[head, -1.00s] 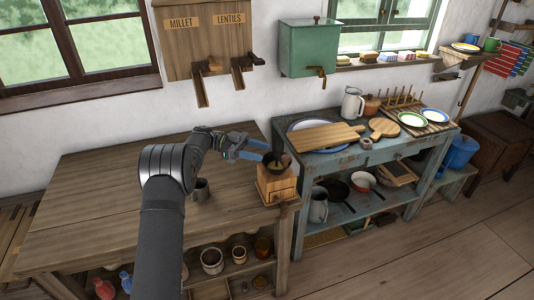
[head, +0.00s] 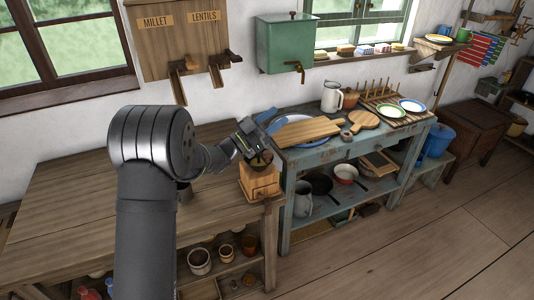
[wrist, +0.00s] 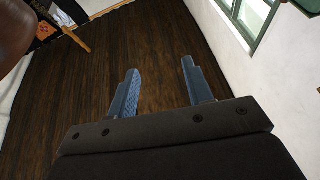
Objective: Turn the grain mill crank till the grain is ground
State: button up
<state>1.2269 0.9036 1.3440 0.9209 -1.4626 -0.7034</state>
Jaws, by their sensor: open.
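The grain mill (head: 260,181) is a small wooden box with a dark round hopper on top. It stands at the right end of the brown wooden table in the head view. My gripper (head: 254,143) is above the mill's top, close to the hopper, and covers part of it. I cannot make out the crank or tell whether the gripper touches it. In the wrist view my gripper (wrist: 159,67) has its two blue fingers apart, with nothing between them. A dark brown rounded thing, not clearly identifiable, shows at that view's upper left.
The wooden table (head: 75,205) is mostly bare left of my arm. A blue side table (head: 340,150) with boards and a jug (head: 332,97) adjoins on the right. Grain dispensers (head: 182,35) hang behind.

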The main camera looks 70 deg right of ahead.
aim_at(266, 156)
jog(key=s+a+f+n+t, duration=0.1)
jog(key=a+f+n+t, duration=0.4)
jog(key=a+t, duration=0.45)
jog(key=a+f+n+t, duration=0.45)
jog(key=a+t, duration=0.25)
jog(key=a, duration=0.5)
jog(key=shift+h, duration=0.3)
jog(key=d, duration=0.5)
jog(key=w+d, duration=0.1)
jog(key=d, duration=1.1)
jog(key=shift+w+d+f, duration=0.15)
jog(key=shift+d+f, duration=0.1)
jog(key=shift+g, duration=0.35)
grip_shut()
